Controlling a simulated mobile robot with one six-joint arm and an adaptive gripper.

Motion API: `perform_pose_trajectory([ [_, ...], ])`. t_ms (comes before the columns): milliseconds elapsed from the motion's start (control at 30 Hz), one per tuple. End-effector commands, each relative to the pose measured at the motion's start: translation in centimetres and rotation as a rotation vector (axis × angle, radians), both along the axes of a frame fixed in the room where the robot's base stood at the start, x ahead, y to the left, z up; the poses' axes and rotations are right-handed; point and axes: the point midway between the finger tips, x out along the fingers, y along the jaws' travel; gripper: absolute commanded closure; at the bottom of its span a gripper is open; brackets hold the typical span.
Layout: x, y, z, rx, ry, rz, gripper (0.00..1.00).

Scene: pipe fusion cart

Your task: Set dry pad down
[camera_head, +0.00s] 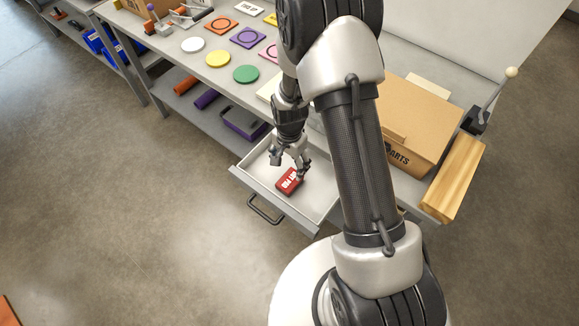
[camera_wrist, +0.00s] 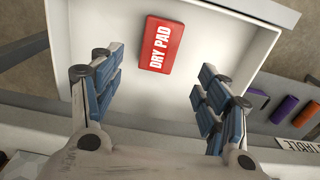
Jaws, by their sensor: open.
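The dry pad (camera_wrist: 161,45) is a red block with white "DRY PAD" lettering. It lies flat on the floor of the open white drawer (camera_wrist: 258,48) in the wrist view. In the head view the dry pad (camera_head: 289,181) is inside the drawer (camera_head: 318,197), close to my fingertips. My gripper (camera_head: 288,160) is over the drawer, fingers pointing down. In the wrist view my gripper (camera_wrist: 158,98) has its blue-padded fingers wide apart with nothing between them. The pad lies beyond the fingertips and appears untouched. My arm hides part of the drawer's right side.
The workbench (camera_head: 185,62) above carries coloured discs and square plates. A cardboard box (camera_head: 418,117) and a wooden block (camera_head: 455,178) stand at the right. A purple bin (camera_head: 243,124) sits on the lower shelf. The floor in front of the drawer is clear.

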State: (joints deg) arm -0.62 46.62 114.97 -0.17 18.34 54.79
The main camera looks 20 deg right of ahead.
Motion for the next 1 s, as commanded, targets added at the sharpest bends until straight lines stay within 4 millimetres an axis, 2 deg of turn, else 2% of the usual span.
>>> perform_pose_trajectory([
  [133, 0.2, 0.0, 1.7, 0.000, -0.009, 0.011, 0.31],
  [233, 0.4, 0.0, 4.8, -0.001, -0.033, 0.057, 0.31],
  [367, 0.0, -0.1, 11.6, -0.007, -0.088, 0.168, 0.31],
  [400, -0.5, -0.1, 13.8, -0.011, -0.105, 0.209, 0.31],
  [467, -1.5, -0.2, 17.0, -0.018, -0.131, 0.271, 0.31],
  [600, -4.6, -0.3, 23.7, -0.040, -0.190, 0.417, 0.31],
  [700, -7.4, -0.4, 27.5, -0.063, -0.231, 0.518, 0.31],
  [800, -10.7, -0.4, 30.7, -0.088, -0.272, 0.620, 0.31],
  [900, -14.1, -0.5, 32.9, -0.119, -0.309, 0.718, 0.31],
  [1000, -17.0, -0.5, 34.2, -0.148, -0.338, 0.804, 0.31],
])
